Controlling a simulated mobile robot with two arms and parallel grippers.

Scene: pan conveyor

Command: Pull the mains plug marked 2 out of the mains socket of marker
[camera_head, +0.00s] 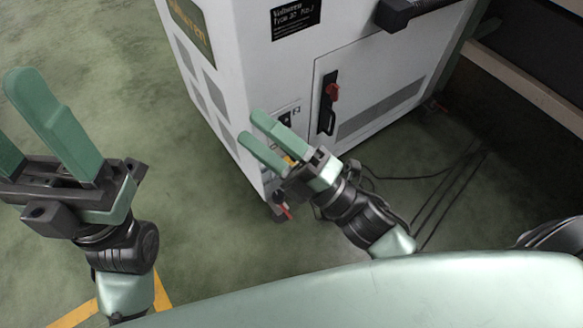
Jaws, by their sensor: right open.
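The white machine cabinet (235,60) stands in front of me. A small panel with a dark fitting (285,118) and a marker that I cannot read clearly is on its front, low near the left corner. I cannot tell whether this fitting is the socket or a plug. My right gripper (254,128) is open in front of the cabinet's lower corner, just below the panel. A small yellow-orange piece (291,159) shows between its fingers near the palm; I cannot tell what it is. My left gripper (12,106) is open and empty at the far left.
A black handle (410,12) juts out above. Dark cables (440,185) lie on the green floor to the right. Yellow floor tape (80,314) is at the lower left. Floor between my grippers is clear.

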